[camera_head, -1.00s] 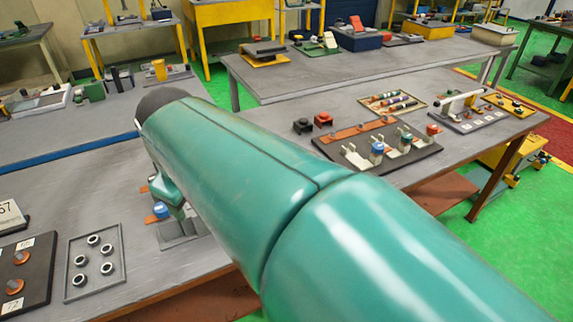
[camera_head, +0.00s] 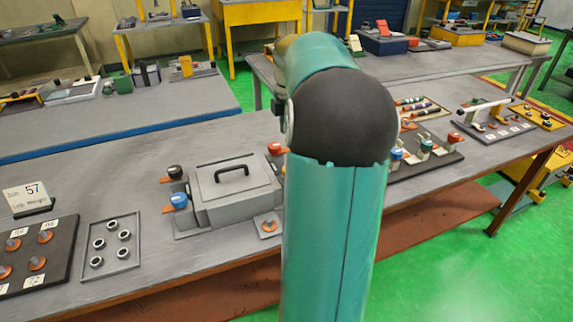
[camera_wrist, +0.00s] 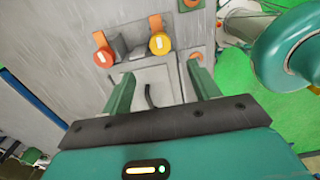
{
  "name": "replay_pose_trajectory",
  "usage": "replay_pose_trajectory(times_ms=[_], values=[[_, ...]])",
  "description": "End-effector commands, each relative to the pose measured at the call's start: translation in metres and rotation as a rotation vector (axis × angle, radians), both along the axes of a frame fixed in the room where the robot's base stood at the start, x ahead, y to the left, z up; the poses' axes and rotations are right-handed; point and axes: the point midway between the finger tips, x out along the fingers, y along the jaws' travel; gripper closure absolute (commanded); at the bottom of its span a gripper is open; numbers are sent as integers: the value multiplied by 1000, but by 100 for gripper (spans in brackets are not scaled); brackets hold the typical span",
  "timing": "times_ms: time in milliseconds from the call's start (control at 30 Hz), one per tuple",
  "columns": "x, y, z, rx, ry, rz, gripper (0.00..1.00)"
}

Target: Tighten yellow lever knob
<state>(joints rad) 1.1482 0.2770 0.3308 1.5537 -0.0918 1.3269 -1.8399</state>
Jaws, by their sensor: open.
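In the wrist view, the yellow lever knob (camera_wrist: 160,43) is a round yellow-orange knob with a pale mark, beside an orange strip. A red knob (camera_wrist: 103,57) stands to its left. My gripper (camera_wrist: 162,84) is open and empty, its fingers spread over the grey box (camera_wrist: 145,76). The yellow knob lies beyond the fingertips, apart from them. In the head view, the grey box (camera_head: 222,208) has a black handle (camera_head: 232,172) on top, with black (camera_head: 175,172) and blue (camera_head: 179,201) knobs at its left. My arm hides my gripper and the yellow knob there.
A tray of rings (camera_head: 110,243) and a dark board with orange washers (camera_head: 40,252) lie left of the box. Another dark board with knobs (camera_head: 440,160) lies to the right. The bench edge is close in front.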

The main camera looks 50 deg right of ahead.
Motion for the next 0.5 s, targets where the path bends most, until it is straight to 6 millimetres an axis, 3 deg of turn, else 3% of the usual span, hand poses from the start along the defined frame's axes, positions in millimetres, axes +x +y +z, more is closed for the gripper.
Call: replay_pose_trajectory(times_ms=[500], values=[[1, 3, -99, 3, 2, 2, 39]])
